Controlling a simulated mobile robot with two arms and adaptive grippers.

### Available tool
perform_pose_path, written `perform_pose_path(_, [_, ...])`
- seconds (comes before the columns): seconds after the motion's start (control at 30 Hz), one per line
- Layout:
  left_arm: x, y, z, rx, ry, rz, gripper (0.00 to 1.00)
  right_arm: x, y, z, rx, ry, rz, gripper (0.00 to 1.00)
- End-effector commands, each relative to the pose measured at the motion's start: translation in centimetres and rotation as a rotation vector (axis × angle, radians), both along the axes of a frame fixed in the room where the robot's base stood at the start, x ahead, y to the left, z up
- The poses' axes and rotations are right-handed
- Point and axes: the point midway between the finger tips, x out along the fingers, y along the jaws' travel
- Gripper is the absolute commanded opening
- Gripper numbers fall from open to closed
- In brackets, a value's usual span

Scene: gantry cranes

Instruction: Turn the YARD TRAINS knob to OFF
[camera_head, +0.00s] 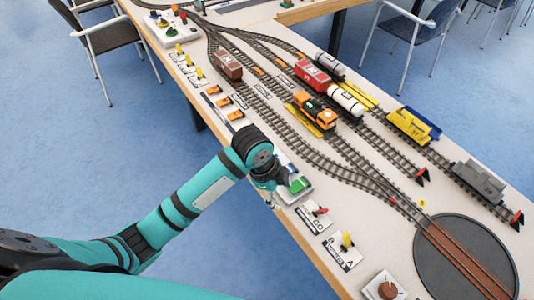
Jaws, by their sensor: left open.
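My left arm reaches in from the lower left. Its gripper (279,188) is over the table's near edge, pointing down, its fingers small and partly hidden by the wrist. It is open, with nothing visibly held. A light control box with a green top part (299,185) is right beside the gripper, and the gripper covers its left part. No YARD TRAINS lettering can be read, and I cannot tell which control is that knob. A round brown knob (388,290) on a white plate is at the bottom edge. My right gripper is not in view.
Small plates with a red lever (320,211) and a yellow lever (347,241) line the near edge. Tracks hold an orange locomotive (315,112) and several wagons. A dark turntable (465,262) is at the lower right. Another control box (166,25) is at upper left.

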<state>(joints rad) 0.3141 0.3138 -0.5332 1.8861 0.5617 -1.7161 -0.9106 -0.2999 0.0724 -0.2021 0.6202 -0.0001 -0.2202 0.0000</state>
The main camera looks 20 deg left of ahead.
Motion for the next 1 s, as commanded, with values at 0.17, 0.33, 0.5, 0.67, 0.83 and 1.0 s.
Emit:
perform_pose_path(0.17, [7.5, 2.9, 4.9, 0.154, -0.021, -0.4, 0.54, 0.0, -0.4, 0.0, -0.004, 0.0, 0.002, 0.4])
perform_pose_path(0.33, [11.8, 6.2, 9.9, 0.232, -0.009, -0.631, 0.54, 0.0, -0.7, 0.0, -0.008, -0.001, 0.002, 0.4])
perform_pose_path(0.5, [13.4, 8.0, 12.5, 0.255, 0.0, -0.725, 0.54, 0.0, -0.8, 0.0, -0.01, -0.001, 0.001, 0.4])
perform_pose_path(0.67, [13.6, 8.1, 11.8, 0.256, 0.002, -0.739, 0.54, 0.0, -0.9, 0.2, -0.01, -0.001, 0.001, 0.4])
perform_pose_path(0.83, [13.6, 7.9, 8.8, 0.254, 0.003, -0.737, 0.54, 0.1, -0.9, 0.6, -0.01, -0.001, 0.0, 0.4])
perform_pose_path(1.0, [13.7, 7.8, 5.1, 0.254, 0.003, -0.737, 0.54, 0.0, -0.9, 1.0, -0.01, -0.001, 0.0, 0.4])
